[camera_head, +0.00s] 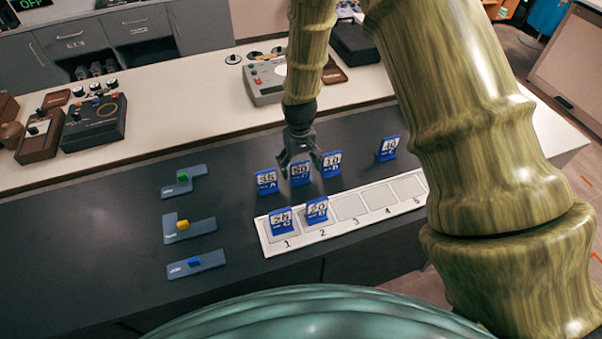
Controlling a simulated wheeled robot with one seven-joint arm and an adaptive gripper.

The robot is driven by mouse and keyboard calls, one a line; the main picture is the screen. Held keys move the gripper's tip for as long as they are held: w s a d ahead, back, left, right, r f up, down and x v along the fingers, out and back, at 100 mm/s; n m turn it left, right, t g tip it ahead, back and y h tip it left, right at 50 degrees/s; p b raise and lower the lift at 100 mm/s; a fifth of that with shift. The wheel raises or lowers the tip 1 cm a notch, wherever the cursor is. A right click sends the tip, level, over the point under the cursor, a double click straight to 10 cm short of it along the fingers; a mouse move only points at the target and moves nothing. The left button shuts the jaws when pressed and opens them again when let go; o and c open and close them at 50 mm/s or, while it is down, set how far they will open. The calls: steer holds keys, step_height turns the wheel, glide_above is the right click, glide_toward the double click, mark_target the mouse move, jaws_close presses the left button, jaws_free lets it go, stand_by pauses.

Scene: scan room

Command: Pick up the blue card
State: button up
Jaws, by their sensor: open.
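Several blue cards with white number panels stand upright on the dark counter. In the back row are a card reading 35 (266,182), a card that seems to read 50 (299,174), a card reading 10 (332,165) and, farther right, a card that seems to read 40 (387,148). Two more, reading 25 (281,221) and 20 (317,211), stand on slots 1 and 2 of the white numbered tray (272,246). My gripper (298,160) is open, pointing down at the top of the 50 card. Whether its fingers straddle or touch that card I cannot tell.
Neighbouring cards stand close on both sides of my gripper. Tray slots 3 (348,206) and 4 (379,196) are empty. Three grey plates with green (183,177), yellow (183,225) and blue (194,262) pieces lie left. Control boxes (95,122) stand on the white ledge behind.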

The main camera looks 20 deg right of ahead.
steer(key=shift+f+p, duration=0.3)
steer(key=shift+f, duration=1)
steer(key=c, duration=1.2)
